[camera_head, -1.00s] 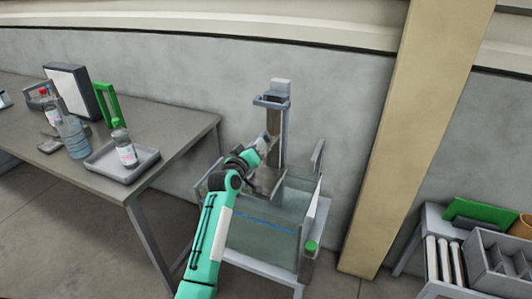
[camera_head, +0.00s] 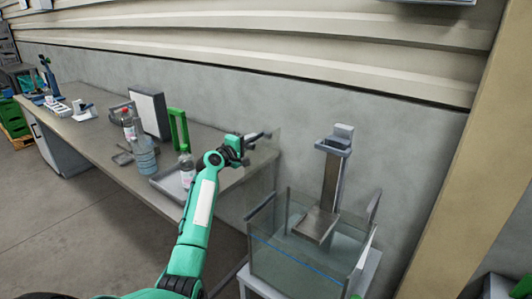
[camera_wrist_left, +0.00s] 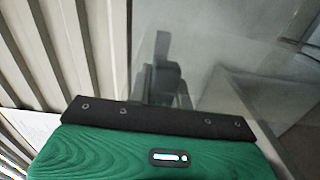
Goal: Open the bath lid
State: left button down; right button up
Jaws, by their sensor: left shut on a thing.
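The bath (camera_head: 300,268) is a clear glass tank with a blue line on its side, at the lower right of the head view. Its top looks open, and a metal lift with a plate (camera_head: 316,224) stands in it. My left gripper (camera_head: 262,136) is up and left of the bath, over the right end of the bench. It is shut on what looks like the clear lid (camera_head: 264,160), a faint see-through pane hanging below it. In the left wrist view a hazy pane (camera_wrist_left: 215,60) spreads beyond the gripper. My right gripper is out of view.
The grey bench (camera_head: 95,143) runs along the wall at the left. A tray (camera_head: 165,183) with a small bottle (camera_head: 187,168), a plastic bottle (camera_head: 143,157) and a green frame (camera_head: 178,130) stand close to my left arm. A tan post (camera_head: 475,170) rises right of the bath.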

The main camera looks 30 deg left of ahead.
pick_arm(q)
jog(key=shift+n, duration=0.9)
jog(key=shift+w+a+f+b, duration=0.15)
jog(key=shift+a+b, duration=0.15)
jog(key=shift+a, duration=0.9)
jog(key=shift+s+a+f+b, duration=0.15)
jog(key=shift+a+b, duration=0.1)
jog(key=shift+a, duration=0.9)
jog(key=shift+w, duration=0.1)
jog(key=c, duration=1.3)
grip_release()
jog(key=shift+f, duration=0.1)
jog(key=shift+s+a+b, duration=0.2)
jog(key=shift+s+b, duration=1.25)
jog(key=shift+s, duration=5.45)
